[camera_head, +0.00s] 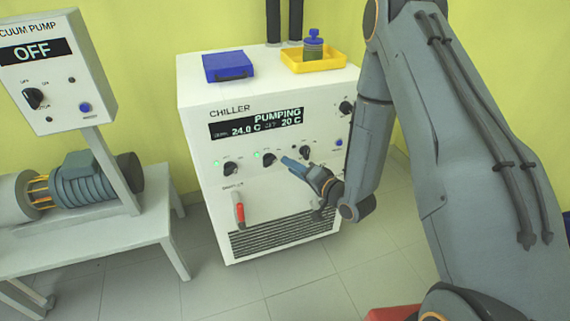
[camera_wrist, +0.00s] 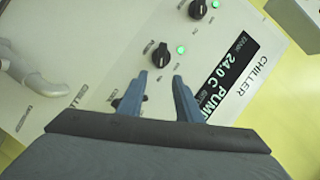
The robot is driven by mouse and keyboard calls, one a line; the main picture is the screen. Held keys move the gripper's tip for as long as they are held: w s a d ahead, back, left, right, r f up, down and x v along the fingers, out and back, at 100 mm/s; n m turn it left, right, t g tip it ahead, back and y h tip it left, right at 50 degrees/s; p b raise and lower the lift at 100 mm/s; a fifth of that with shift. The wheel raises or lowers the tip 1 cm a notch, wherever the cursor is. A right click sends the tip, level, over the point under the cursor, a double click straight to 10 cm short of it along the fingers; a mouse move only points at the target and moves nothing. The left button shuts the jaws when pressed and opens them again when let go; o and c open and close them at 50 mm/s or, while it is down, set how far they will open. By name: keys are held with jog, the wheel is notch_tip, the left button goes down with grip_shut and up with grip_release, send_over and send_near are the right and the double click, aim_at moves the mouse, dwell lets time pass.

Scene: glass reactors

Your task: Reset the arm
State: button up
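My gripper (camera_head: 287,163) is in front of the chiller's front panel in the head view, with its blue fingers pointing at the panel. In the wrist view the two fingers of my gripper (camera_wrist: 160,78) stand apart with nothing between them. A black knob (camera_wrist: 161,55) lies just beyond the fingertips there; I cannot tell how close they are to it. My arm reaches in from the right of the head view, bent downward at the elbow.
The white chiller (camera_head: 200,130) has a display (camera_head: 256,123) reading PUMPING, 24.0 C and 20 C. On its top are a blue case (camera_head: 228,66) and a yellow tray (camera_head: 322,64) with a blue-capped bottle (camera_head: 313,44). A vacuum pump panel (camera_head: 60,85) reading OFF stands left.

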jog(key=shift+s+d+r, duration=0.1)
jog(key=shift+s+d, duration=0.1)
jog(key=shift+s, duration=0.15)
jog(key=s+d+r+n+g+h+p, duration=0.1)
jog(key=s+d+r+n+g+h, duration=0.1)
jog(key=s+d+r+g+h, duration=0.3)
jog(key=s+d+r+n+g+h, duration=0.1)
jog(key=d+r+n+h, duration=0.15)
jog(key=d, duration=0.45)
jog(key=s+r+g+h, duration=0.1)
jog(key=s+r+g, duration=0.2)
jog(key=s, duration=0.8)
jog(key=s+r+g+p, duration=0.1)
jog(key=s+r+g, duration=0.2)
jog(key=s+r, duration=0.3)
jog(key=s+n, duration=0.1)
jog(key=s, duration=0.3)
jog(key=shift+s+d+r+g+h, duration=0.25)
jog(key=shift+s+g+h, duration=0.1)
jog(key=shift+g, duration=0.05)
